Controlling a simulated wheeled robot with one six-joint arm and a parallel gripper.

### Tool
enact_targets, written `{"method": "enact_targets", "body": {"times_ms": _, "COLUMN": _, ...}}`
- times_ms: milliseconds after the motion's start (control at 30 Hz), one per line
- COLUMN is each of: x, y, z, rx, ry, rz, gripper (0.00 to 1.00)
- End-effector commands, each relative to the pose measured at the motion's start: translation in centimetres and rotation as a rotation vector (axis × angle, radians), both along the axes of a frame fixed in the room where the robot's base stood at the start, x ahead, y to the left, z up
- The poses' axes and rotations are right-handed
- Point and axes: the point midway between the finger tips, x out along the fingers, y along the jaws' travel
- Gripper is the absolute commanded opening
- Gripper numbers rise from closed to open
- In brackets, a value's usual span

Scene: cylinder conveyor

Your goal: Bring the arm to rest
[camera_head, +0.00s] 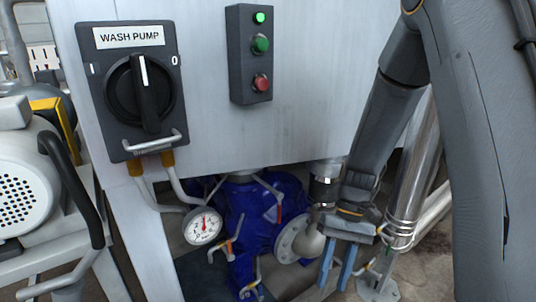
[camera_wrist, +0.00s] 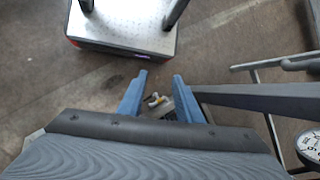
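My arm comes down the right side of the head view, and my gripper (camera_head: 336,272) points downward at its end. Its two blue fingers are apart with nothing between them. In the wrist view my gripper (camera_wrist: 157,82) also shows its blue fingers spread, with floor seen beyond them and a small blurred pale and yellow object lower down behind the gap. The gripper hangs in front of the metal pipes, right of the blue pump (camera_head: 255,215), and touches nothing that I can make out.
A grey panel carries the wash pump switch (camera_head: 140,88) and a button box (camera_head: 250,52) with a lit green lamp. A pressure gauge (camera_head: 203,226) sits below. A white motor (camera_head: 22,185) stands left. Steel pipes (camera_head: 412,180) run close behind my arm. Brown floor (camera_wrist: 235,50) is open in the wrist view.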

Motion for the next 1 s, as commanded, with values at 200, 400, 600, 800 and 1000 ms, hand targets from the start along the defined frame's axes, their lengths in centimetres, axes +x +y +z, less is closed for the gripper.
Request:
{"method": "enact_targets", "body": {"times_ms": 200, "x": -3.4, "y": -1.4, "z": 10.2, "rx": -0.113, "ry": -0.154, "rz": -0.009, "gripper": 0.32}}
{"method": "enact_targets", "body": {"times_ms": 400, "x": -6.6, "y": -2.4, "z": 17.8, "rx": -0.196, "ry": -0.300, "rz": -0.024, "gripper": 0.32}}
{"method": "enact_targets", "body": {"times_ms": 600, "x": -9.2, "y": -3.2, "z": 23.4, "rx": -0.249, "ry": -0.428, "rz": -0.043, "gripper": 0.32}}
{"method": "enact_targets", "body": {"times_ms": 800, "x": -10.3, "y": -3.5, "z": 25.5, "rx": -0.269, "ry": -0.488, "rz": -0.052, "gripper": 0.32}}
{"method": "enact_targets", "body": {"times_ms": 1000, "x": -10.4, "y": -3.5, "z": 25.5, "rx": -0.271, "ry": -0.493, "rz": -0.053, "gripper": 0.32}}
